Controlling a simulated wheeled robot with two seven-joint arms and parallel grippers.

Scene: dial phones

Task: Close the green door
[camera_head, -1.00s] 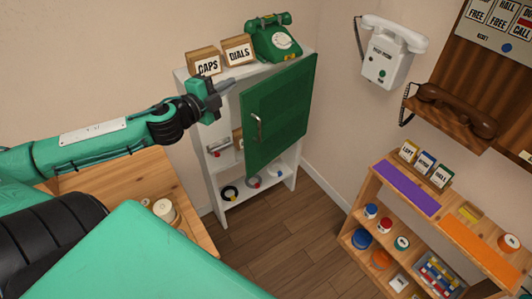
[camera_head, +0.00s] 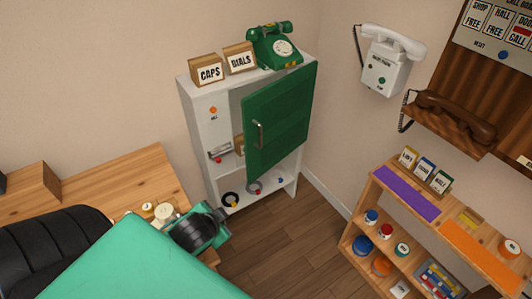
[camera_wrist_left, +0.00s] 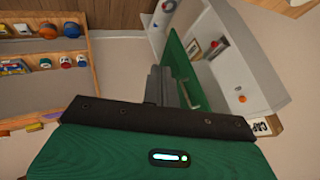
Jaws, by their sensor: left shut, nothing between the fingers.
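The green door (camera_head: 284,118) of the white cabinet (camera_head: 196,125) stands partly open. It joins the cabinet at the right side, and its left edge with the metal handle (camera_head: 258,135) juts out into the room. In the left wrist view the door (camera_wrist_left: 181,62) appears as a narrow green strip beyond my fingers. My left gripper (camera_wrist_left: 162,84) is shut and empty there, with a visual overlap near the door; contact cannot be told. In the head view my left wrist sits low, left of the cabinet, and the fingertips cannot be made out. My right gripper is not in view.
A green dial phone (camera_head: 274,46), a CAPS box (camera_head: 209,72) and a DIALS box (camera_head: 240,58) stand on the cabinet. A wooden desk (camera_head: 110,185) is at left, a wooden shelf unit (camera_head: 352,215) at right. Floor (camera_head: 290,235) between is clear.

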